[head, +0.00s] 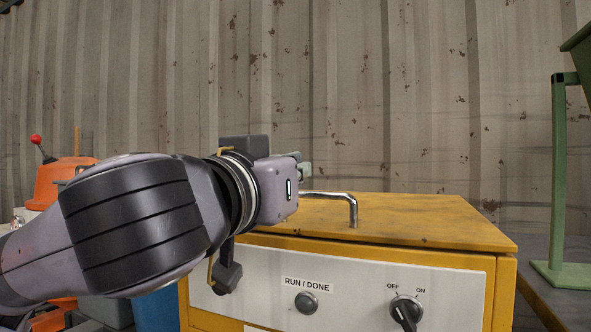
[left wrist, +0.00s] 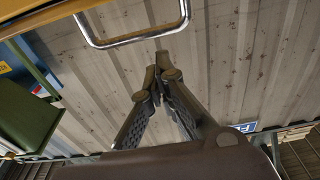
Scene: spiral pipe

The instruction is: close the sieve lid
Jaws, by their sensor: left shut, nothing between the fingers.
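The sieve lid (head: 440,218) is the yellow top panel of a yellow cabinet and lies flat, seemingly down on the body. A bent chrome handle (head: 353,207) stands on it, partly hidden behind my gripper. In the left wrist view the handle (left wrist: 140,42) crosses the top, with the lid's yellow edge (left wrist: 40,15) at top left. My left gripper (head: 304,168) is at the lid's left part, just left of the handle. In the left wrist view its fingertips (left wrist: 160,76) are together and empty, near the handle's bar but apart from it in the picture.
The cabinet's white front panel (head: 245,276) has a RUN / DONE button (head: 306,302) and an OFF/ON knob (head: 405,312). A green stand (head: 559,180) is at right. An orange machine with a red-knobbed lever (head: 37,140) is at left. A corrugated wall is behind.

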